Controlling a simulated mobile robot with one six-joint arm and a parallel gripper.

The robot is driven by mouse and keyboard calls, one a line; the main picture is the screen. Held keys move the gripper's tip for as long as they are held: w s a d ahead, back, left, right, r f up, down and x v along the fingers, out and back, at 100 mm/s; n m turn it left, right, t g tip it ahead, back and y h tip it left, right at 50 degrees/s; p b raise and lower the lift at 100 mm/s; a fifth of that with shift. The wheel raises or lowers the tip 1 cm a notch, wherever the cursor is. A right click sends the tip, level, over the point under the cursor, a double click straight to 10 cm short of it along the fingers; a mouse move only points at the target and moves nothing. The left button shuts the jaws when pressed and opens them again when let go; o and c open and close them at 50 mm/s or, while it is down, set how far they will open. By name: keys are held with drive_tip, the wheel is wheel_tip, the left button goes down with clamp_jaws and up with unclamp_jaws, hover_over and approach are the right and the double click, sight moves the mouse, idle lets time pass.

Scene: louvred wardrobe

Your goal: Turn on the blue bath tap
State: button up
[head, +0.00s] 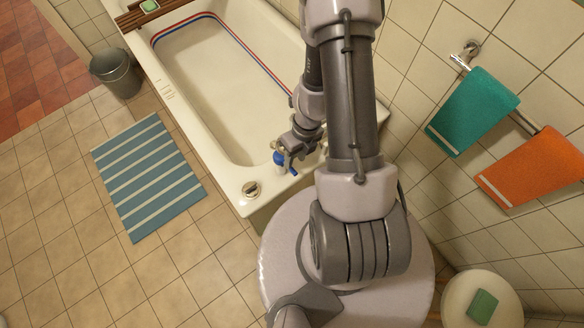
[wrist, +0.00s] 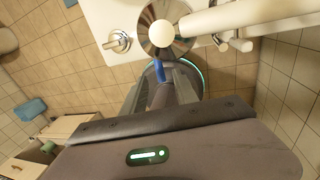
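The blue bath tap (head: 279,157) is on the near end of the white bathtub (head: 203,90), partly hidden by my gripper. In the wrist view its blue lever (wrist: 160,71) shows between my fingertips, below a round chrome plate (wrist: 163,28). My gripper (head: 290,153) is at the tap, reaching down from the right. In the wrist view my gripper (wrist: 161,88) has its two fingers apart, one on each side of the blue lever. I cannot tell whether either finger touches it.
A round metal fitting (head: 251,189) sits on the tub's near corner. A striped blue mat (head: 148,176) and a grey bin (head: 116,72) are on the tiled floor left of the tub. Green (head: 473,111) and orange (head: 532,167) towels hang at right. Floor around the mat is clear.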

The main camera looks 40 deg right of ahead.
drive_tip(key=f+b, duration=0.1)
drive_tip(key=f, duration=0.1)
drive_tip(key=a+f+b, duration=0.1)
drive_tip(key=f+b, duration=0.1)
drive_tip(key=f, duration=0.1)
drive_tip(key=shift+r, duration=0.1)
clamp_jaws()
idle(1.2)
